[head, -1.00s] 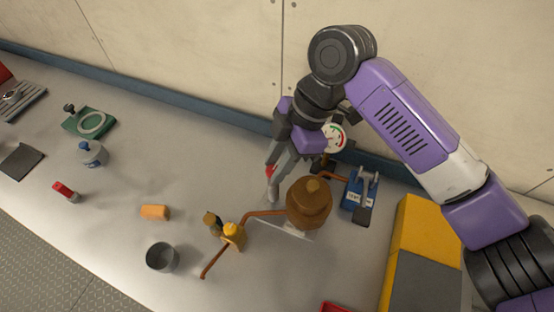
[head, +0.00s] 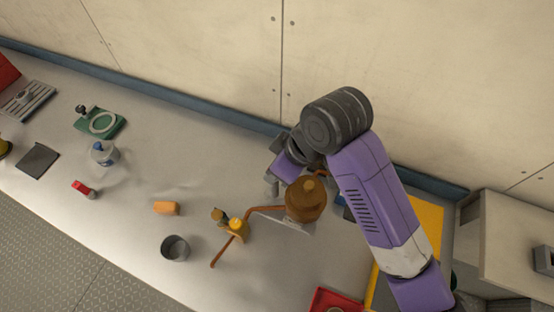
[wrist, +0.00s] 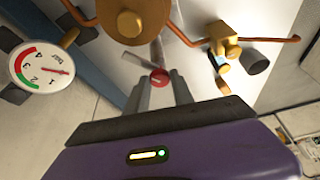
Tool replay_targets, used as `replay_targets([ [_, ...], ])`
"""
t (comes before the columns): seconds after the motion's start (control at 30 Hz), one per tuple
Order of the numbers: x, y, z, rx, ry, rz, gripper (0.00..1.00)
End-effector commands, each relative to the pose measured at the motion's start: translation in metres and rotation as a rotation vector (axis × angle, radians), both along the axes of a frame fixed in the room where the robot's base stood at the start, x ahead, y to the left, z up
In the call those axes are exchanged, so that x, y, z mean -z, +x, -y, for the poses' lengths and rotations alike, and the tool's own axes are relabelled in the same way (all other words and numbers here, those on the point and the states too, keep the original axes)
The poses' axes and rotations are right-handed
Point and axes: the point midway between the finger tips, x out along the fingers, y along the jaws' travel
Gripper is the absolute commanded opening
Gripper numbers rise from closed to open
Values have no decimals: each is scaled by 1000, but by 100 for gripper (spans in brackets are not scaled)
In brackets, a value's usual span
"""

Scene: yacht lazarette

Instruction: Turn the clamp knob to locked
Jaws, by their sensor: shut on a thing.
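In the wrist view, my gripper (wrist: 160,88) has its two grey fingers close together on either side of a small red round knob (wrist: 160,77), shut on it. A grey bar and post show just beyond the knob. I cannot tell for sure that this is the clamp knob, and no locked mark is readable. The knob is beside the brown copper vessel (wrist: 133,20). In the head view the vessel (head: 306,203) stands on the bench, and my wrist and arm hide the fingertips and the knob.
A round gauge (wrist: 40,67) is close by in the wrist view. A copper pipe with a yellow valve (head: 238,228) runs left from the vessel. A grey cup (head: 175,248), orange block (head: 166,208) and green fixture (head: 100,121) stand farther left. Bare bench lies between them.

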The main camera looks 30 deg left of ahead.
Motion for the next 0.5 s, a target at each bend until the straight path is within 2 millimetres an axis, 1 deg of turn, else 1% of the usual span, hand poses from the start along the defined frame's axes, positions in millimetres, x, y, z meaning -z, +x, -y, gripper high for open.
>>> replay_targets([
  [0.03,-5,-2,0,45,2,-2,0],
  [0.3,-4,-4,-1,296,0,-2,0],
  [0.5,-2,-5,-2,453,-1,-2,0],
])
